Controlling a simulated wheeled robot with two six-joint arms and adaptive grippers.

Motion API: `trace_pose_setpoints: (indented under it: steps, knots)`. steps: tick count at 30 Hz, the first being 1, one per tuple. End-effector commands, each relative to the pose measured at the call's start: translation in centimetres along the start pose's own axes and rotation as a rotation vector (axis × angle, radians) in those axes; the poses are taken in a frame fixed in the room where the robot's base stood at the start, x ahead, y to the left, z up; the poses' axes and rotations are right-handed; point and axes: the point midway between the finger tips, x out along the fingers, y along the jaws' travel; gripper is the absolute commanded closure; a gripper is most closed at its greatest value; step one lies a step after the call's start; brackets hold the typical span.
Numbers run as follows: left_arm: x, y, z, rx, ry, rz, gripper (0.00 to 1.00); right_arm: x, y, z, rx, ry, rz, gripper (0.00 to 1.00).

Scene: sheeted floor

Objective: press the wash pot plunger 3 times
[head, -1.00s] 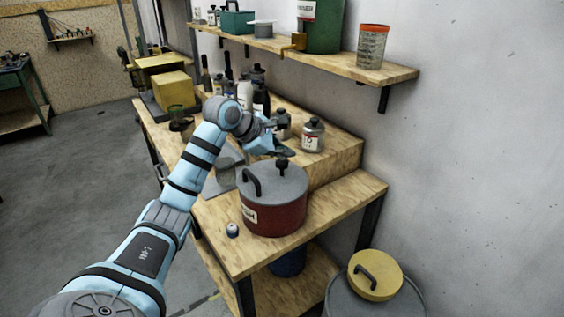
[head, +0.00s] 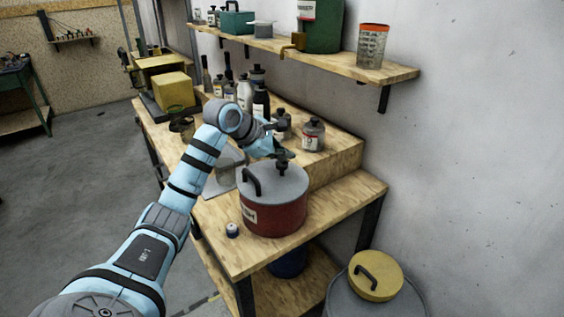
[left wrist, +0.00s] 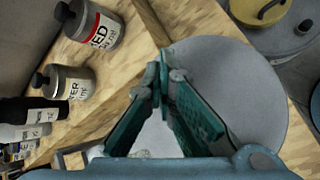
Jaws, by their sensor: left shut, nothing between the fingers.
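The wash pot (head: 275,212) is a dark red round pot with a grey lid, standing on the front of the wooden bench; its lid also fills the right of the left wrist view (left wrist: 240,85). A black arched handle (head: 250,181) sits on the lid's left side. The black plunger knob (head: 282,164) stands on the lid's far side. My left gripper (head: 281,153) is shut and empty, with its tips at or just above the knob. The left wrist view shows the closed fingers (left wrist: 163,62) over the lid's edge; they hide the plunger there. I cannot tell whether they touch it. My right gripper is out of view.
A labelled bottle (head: 312,135) and several others stand on the raised step behind the pot. A small white-and-black item (head: 232,230) lies at the front left of the pot. A yellow-lidded drum (head: 375,277) stands below right. A shelf (head: 340,65) runs above.

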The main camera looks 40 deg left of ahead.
Motion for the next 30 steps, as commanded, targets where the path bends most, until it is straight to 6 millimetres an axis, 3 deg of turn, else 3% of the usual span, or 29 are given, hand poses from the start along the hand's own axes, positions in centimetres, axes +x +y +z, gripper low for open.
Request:
trace_pose_setpoints:
  steps: [30]
  knots:
    - [0.94, -0.72, -0.72, -0.001, 0.002, -0.002, 1.00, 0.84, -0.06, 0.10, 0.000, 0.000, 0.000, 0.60]
